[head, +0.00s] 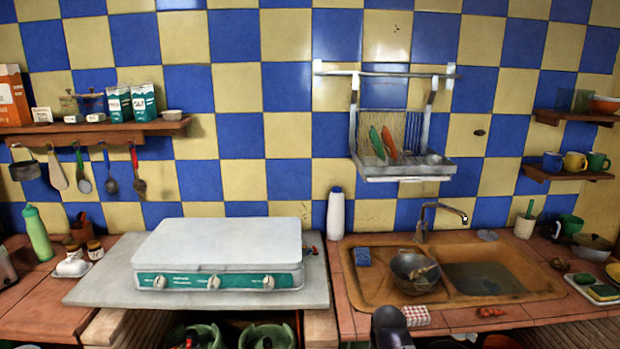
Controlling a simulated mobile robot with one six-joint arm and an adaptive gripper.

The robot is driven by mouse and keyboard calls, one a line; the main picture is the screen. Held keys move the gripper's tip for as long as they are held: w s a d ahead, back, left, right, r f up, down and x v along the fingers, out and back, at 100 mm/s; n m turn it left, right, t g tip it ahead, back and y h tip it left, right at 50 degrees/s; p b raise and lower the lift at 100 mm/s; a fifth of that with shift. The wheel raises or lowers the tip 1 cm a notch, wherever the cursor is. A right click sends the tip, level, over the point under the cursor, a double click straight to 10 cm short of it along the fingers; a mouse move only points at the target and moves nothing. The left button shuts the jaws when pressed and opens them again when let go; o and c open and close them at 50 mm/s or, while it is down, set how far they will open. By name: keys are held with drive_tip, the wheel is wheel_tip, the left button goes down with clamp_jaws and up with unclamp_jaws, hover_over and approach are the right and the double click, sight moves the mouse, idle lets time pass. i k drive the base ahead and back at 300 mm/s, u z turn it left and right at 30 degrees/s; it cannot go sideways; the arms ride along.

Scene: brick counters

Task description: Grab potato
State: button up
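I cannot pick out a potato with certainty. A small brown rounded lump (558,264) lies on the counter just right of the sink; it may be the potato, but it is too small to tell. A dark pan (408,268) on the left side of the sink unit holds something brownish that I cannot make out. A black rounded part at the bottom edge, right of the middle, looks like part of my arm. My gripper's fingers do not show.
A brown sink (545,283) with a tap (430,212) is set in the right counter. A stove with a closed white lid (220,243) stands on the left counter.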

sight(557, 262)
drive_tip(key=z, duration=1.75)
drive_tip(key=i, duration=1.75)
drive_tip(key=u, duration=0.1)
